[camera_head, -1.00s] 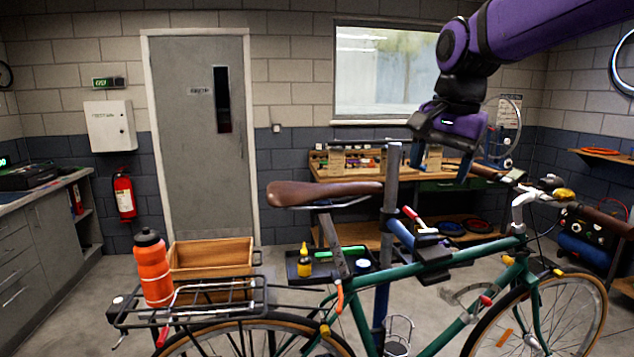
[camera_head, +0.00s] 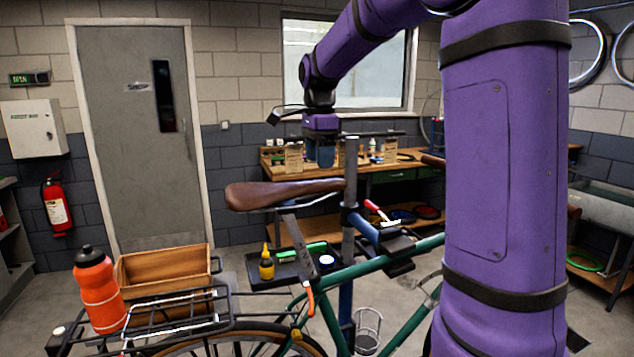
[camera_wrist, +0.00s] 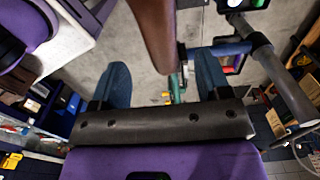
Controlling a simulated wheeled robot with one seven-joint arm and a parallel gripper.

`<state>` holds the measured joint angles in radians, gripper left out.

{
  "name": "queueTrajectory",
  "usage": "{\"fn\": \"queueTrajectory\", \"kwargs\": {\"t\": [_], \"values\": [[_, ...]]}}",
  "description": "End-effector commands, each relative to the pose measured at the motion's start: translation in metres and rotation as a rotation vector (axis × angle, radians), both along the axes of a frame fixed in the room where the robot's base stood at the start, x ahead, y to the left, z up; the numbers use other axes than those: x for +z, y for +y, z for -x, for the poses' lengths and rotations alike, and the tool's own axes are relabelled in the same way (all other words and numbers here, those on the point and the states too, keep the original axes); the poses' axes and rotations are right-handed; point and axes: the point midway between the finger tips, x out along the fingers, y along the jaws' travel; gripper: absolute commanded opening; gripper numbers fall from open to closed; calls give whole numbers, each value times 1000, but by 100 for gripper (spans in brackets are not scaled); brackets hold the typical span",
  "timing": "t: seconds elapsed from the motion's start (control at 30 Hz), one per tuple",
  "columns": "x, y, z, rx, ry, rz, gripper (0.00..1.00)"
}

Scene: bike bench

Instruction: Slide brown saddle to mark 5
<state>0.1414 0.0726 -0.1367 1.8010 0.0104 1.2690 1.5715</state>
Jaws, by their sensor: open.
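The brown saddle (camera_head: 283,194) sits level on top of the bike's grey seatpost (camera_head: 298,240), its nose by the upright stand post in the head view. No readable number marks show on it. My gripper (camera_head: 321,155) is above the saddle's nose end, with its fingers partly hidden. In the wrist view my gripper (camera_wrist: 165,80) has its two blue fingers spread wide. The saddle (camera_wrist: 156,32) shows there as a brown strip between the fingers' lines, coming down from the top edge. I see no contact, and its depth below the fingers is hard to tell.
The stand post (camera_head: 349,185) with its crossbar rises close beside my gripper. The green bike frame (camera_head: 385,262) and rear rack (camera_head: 185,315) lie below. An orange bottle (camera_head: 99,290), wooden box (camera_head: 165,265) and black tray (camera_head: 290,264) are nearby. A workbench (camera_head: 385,168) stands behind.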

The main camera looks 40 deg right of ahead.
Motion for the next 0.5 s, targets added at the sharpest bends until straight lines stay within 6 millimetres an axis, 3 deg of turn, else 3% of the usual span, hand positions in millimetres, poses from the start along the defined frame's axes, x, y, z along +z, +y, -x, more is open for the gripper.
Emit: {"fn": "queueTrajectory", "kwargs": {"t": [0.23, 0.5], "values": [[-42, 0, 1, 1, 4, -1, 70], [-62, 0, 0, 1, 0, 0, 70]]}}
